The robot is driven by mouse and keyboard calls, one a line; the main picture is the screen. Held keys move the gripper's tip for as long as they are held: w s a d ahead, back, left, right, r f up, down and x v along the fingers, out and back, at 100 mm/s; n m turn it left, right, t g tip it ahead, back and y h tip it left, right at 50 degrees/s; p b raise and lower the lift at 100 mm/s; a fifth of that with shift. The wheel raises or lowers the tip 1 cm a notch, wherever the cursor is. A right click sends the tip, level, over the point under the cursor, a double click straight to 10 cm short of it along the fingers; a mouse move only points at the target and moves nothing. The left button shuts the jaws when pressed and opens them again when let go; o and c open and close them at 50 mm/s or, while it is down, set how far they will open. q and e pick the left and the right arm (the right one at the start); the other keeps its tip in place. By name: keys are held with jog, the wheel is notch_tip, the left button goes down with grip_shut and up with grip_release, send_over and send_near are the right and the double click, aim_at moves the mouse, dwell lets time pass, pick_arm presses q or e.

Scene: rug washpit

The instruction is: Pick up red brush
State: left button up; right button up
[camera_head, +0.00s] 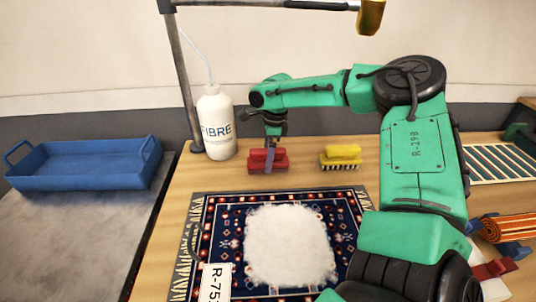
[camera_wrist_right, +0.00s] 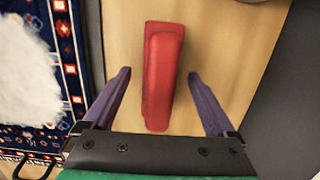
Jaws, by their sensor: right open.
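The red brush (camera_head: 256,160) lies on the wooden table, beyond the far edge of the patterned rug. In the right wrist view the red brush (camera_wrist_right: 162,75) lies lengthwise between the two fingers. My right gripper (camera_head: 269,150) is above the brush, pointing down, with a finger in front of part of it in the head view. In the right wrist view my right gripper (camera_wrist_right: 158,82) is open, with one purple finger on each side of the brush and visible gaps between. My left gripper is not in view.
A yellow brush (camera_head: 341,156) lies to the right of the red one. A white FIBRE bottle (camera_head: 215,122) stands left, beside a metal post (camera_head: 184,85). The rug (camera_head: 213,222) carries white foam (camera_head: 288,246). A blue tray (camera_head: 85,178) sits far left.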

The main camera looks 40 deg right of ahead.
grip_shut()
jog(key=shift+r, duration=0.2)
notch_tip(320, 180, up, 7)
jog(key=shift+a+f+b, duration=0.1)
jog(key=shift+f+b, duration=0.05)
jog(key=shift+b, duration=0.4)
jog(key=s+a+b, duration=0.5)
jog(key=s+a, duration=0.7)
jog(key=s, duration=0.3)
jog(key=shift+s+a, duration=0.15)
jog(key=shift+a, duration=0.2)
